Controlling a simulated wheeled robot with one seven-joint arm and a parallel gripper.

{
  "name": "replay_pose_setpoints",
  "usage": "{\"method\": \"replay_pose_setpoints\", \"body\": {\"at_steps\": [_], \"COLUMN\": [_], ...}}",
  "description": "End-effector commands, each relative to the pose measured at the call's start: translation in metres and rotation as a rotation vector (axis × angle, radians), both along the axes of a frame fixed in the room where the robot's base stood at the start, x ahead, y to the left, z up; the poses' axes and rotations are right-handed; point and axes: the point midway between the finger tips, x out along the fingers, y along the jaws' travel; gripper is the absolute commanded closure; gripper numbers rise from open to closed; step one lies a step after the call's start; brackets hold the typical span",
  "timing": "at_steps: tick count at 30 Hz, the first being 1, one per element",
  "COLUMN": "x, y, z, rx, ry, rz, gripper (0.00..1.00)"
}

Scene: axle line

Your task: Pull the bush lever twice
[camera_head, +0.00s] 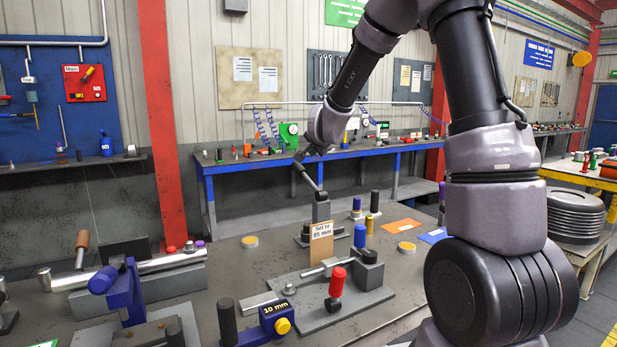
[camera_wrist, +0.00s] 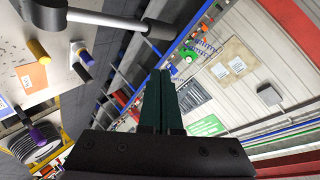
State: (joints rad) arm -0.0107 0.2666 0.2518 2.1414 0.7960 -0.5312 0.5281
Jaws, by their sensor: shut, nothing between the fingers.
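A lever on a grey upright post (camera_head: 321,210) stands near the back of the bench; I take it to be the bush lever, though no label on it is readable. Its rod (camera_head: 308,177) slopes up and left from the post top. In the wrist view the lever's rod (camera_wrist: 105,19) runs from its dark head to a dark cylindrical end (camera_wrist: 160,28). My gripper (camera_wrist: 161,74) is shut and empty, its dark green fingers close to that lever end. I cannot tell whether they touch. In the head view the gripper is small and partly hidden by my wrist.
In front stand a red-handled fixture (camera_head: 337,283), a "Set to 85 mm" card (camera_head: 321,243) and a blue "10 mm" block (camera_head: 274,318). A blue bench (camera_head: 300,160) stands behind.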

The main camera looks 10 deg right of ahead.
Motion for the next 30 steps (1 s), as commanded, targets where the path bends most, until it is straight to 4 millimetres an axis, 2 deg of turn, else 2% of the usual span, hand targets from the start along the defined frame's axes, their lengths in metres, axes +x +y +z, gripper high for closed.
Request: {"method": "replay_pose_setpoints", "body": {"at_steps": [4, 12, 30], "x": [0.007, 0.016, 0.018], "y": [0.001, 0.005, 0.005], "z": [-0.023, -0.049, -0.054], "rx": [-0.001, 0.0, -0.001], "ry": [0.004, 0.002, -0.001], "rz": [-0.001, 0.0, 0.0], "gripper": [1.0, 1.0, 1.0]}}
